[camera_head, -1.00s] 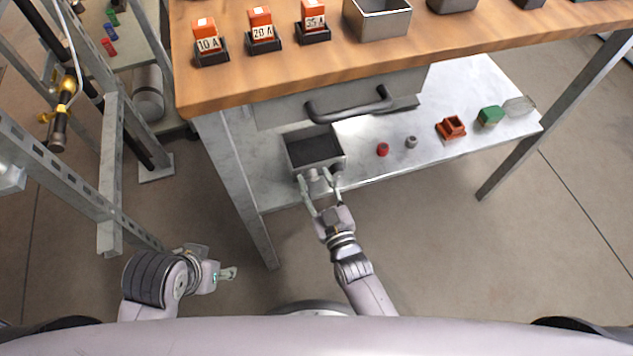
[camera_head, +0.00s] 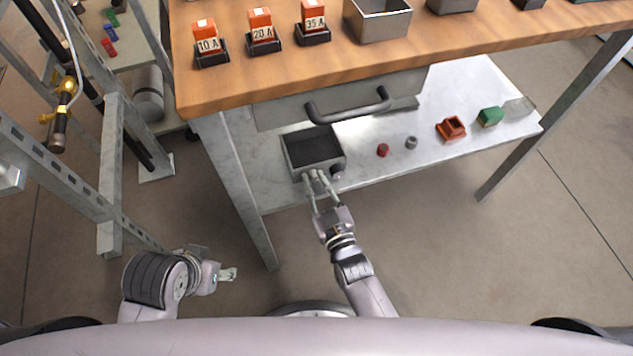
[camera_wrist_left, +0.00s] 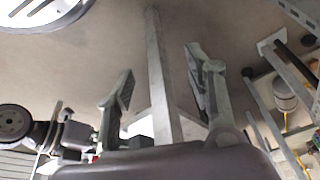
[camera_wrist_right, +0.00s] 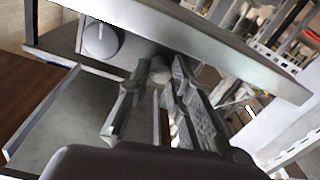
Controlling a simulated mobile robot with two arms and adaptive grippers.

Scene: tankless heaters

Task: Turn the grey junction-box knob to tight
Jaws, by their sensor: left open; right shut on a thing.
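The grey junction box (camera_head: 295,150), open on top with a dark inside, stands on the lower shelf. A round grey knob (camera_head: 337,174) is at the right of its front; a round knob with a pale pointer line (camera_wrist_right: 102,40) shows in the right wrist view. My right gripper (camera_head: 315,176) is shut at the box front, left of that knob, on a small pale grey fitting (camera_wrist_right: 160,72). The fingers mostly hide the fitting, so I cannot tell its turn position. My left gripper (camera_head: 232,274) is open and empty, low at the left, away from the box.
A wooden bench top (camera_head: 290,75) and a drawer handle (camera_head: 348,107) overhang the shelf (camera_head: 375,170). A red cap (camera_head: 382,150), a small grey part (camera_head: 411,142), an orange-brown block (camera_head: 451,128) and a green block (camera_head: 490,116) lie right of the box. A metal frame (camera_head: 110,170) stands left.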

